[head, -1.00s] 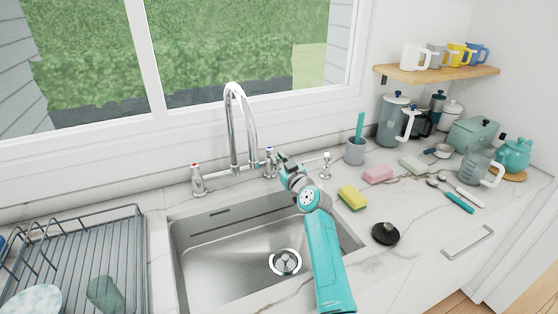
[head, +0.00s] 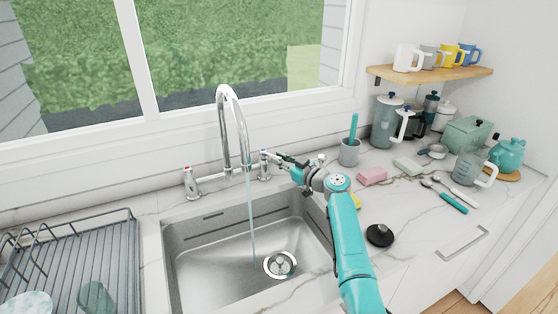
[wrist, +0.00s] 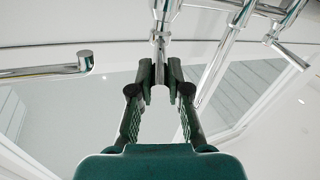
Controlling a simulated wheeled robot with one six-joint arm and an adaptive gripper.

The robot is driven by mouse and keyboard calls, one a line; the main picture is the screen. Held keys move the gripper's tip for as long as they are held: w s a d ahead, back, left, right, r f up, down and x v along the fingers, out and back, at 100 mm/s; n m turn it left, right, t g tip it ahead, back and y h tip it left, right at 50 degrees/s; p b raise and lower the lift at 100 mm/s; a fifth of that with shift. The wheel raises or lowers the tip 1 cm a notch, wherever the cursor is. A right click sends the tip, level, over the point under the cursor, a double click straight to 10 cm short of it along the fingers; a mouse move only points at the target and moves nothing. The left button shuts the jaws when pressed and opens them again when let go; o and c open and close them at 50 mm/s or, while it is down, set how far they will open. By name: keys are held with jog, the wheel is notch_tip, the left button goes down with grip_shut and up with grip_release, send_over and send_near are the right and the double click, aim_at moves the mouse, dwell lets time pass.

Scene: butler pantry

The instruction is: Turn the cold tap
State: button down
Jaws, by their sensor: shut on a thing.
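The cold tap (head: 264,166), a chrome post with a blue mark, stands at the right end of the bridge faucet behind the sink. My gripper (head: 274,157) reaches it from the right and is shut on its handle. In the wrist view the two dark fingers (wrist: 160,76) close on either side of the chrome tap (wrist: 160,40). The tall curved spout (head: 222,120) stands to the left, and a thin stream of water (head: 251,215) falls from it into the sink. The red-marked hot tap (head: 190,184) is at the left end.
The steel sink (head: 205,265) lies in front of the faucet, with a dish rack (head: 135,250) to its left. A grey brush cup (head: 349,152), pink sponge (head: 372,177) and black stopper (head: 380,235) are on the right counter. My arm partly hides a yellow sponge.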

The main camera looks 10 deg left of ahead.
jog(key=shift+f, duration=0.1)
jog(key=c, duration=1.1)
grip_release()
jog(key=shift+c, duration=0.2)
jog(key=v, duration=1.2)
